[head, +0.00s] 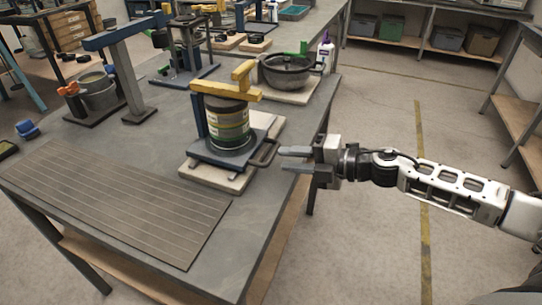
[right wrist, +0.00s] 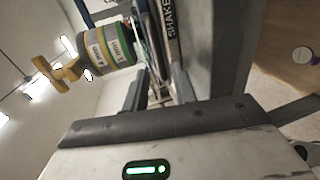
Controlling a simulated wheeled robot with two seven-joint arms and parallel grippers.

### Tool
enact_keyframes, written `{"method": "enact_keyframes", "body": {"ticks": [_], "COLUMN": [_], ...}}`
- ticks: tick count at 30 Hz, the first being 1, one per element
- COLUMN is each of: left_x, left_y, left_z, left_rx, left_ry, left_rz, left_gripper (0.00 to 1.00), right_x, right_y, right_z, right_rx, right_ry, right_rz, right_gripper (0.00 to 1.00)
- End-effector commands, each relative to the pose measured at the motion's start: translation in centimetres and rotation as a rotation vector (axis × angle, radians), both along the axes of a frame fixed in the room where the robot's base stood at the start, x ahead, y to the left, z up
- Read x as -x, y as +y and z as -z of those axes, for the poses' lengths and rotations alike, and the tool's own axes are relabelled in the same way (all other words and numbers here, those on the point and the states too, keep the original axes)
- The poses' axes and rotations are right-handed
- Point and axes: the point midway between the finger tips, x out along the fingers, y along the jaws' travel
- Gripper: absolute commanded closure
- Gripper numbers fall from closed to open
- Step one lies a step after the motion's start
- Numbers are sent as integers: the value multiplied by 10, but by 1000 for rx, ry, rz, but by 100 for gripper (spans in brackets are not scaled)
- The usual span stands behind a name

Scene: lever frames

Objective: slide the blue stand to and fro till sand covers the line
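The blue stand (head: 218,155) sits on a pale board near the right edge of the table. It carries a round stack (head: 228,122) with green, cream and yellow bands under a yellow top bar (head: 228,88). A dark loop handle (head: 266,153) sticks out on its right side. My right gripper (head: 283,160) is open and empty just right of this handle, its fingers pointing at it. The right wrist view shows the banded stack (right wrist: 105,48) and the word SHAKE on a dark strip beyond the fingers. I cannot make out sand or a line. My left gripper is not in view.
A ribbed mat (head: 115,205) covers the front left of the table. A grey press-like frame (head: 135,85) and a bucket (head: 97,92) stand at left. The floor at right is clear.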

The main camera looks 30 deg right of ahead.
Motion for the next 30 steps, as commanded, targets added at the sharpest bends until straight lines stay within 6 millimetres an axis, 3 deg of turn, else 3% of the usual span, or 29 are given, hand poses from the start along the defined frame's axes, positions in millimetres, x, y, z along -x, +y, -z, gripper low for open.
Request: {"method": "enact_keyframes", "body": {"ticks": [9,21,22,24,25,30], "left_x": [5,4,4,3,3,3], "left_y": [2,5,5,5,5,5], "left_z": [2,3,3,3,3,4], "left_rx": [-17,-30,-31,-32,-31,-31], "left_ry": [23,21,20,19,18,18], "left_rz": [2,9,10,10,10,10], "left_gripper": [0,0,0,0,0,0], "right_x": [-32,-38,-38,-37,-37,-38], "right_y": [28,34,34,34,34,32], "right_z": [7,11,11,11,11,12], "right_rx": [-3,-1,-1,-1,-1,-1], "right_ry": [-2,1,1,1,1,1], "right_rz": [1,0,0,0,0,0], "right_gripper": [73,73,75,95,100,100]}}
